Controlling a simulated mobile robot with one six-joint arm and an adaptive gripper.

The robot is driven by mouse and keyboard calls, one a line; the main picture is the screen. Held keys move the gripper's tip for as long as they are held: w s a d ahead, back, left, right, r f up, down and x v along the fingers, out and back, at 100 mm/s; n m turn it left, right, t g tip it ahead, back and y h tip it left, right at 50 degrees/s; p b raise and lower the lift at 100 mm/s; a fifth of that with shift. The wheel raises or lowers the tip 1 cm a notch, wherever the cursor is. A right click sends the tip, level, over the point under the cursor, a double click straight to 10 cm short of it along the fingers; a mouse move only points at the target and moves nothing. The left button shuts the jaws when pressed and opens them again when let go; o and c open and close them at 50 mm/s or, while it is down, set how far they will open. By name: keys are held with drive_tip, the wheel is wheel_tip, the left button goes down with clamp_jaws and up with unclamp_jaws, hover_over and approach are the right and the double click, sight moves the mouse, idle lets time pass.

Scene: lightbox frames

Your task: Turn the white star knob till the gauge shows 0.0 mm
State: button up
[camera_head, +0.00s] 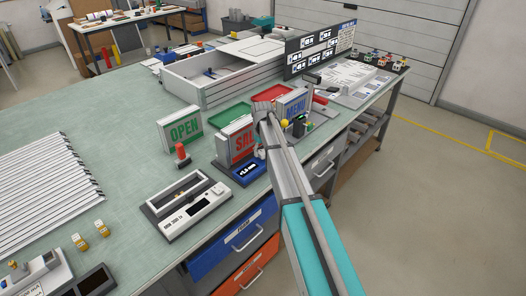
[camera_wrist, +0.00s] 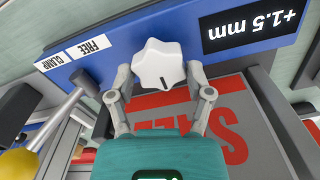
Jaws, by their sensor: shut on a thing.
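The white star knob (camera_wrist: 157,64) sits on a blue panel in the wrist view, with a dark mark on its lower edge. My gripper (camera_wrist: 158,76) has one finger on each side of the knob and is shut on it. The gauge display (camera_wrist: 256,24) beside it reads +1.5 mm, upside down in this view. In the head view the gauge (camera_head: 248,170) shows on a blue base in front of the red SALE sign (camera_head: 239,140). The knob cannot be made out there, behind my arm.
A lever with a yellow ball (camera_wrist: 20,163) rises beside the FREE and CLAMP labels (camera_wrist: 73,54), close to my gripper. The OPEN sign (camera_head: 180,130) and MENU sign (camera_head: 292,104) stand nearby. A grey device (camera_head: 187,204) lies at front left.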

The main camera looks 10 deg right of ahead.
drive_tip(key=shift+m, duration=0.3)
drive_tip(key=m, duration=0.5)
drive_tip(key=shift+d+m, duration=0.1)
drive_tip(key=shift+m, duration=0.3)
drive_tip(key=m, duration=0.6)
drive_tip(key=shift+m, duration=0.4)
drive_tip(key=o, duration=1.1)
drive_tip(key=shift+o, duration=0.2)
drive_tip(key=shift+n, duration=0.3)
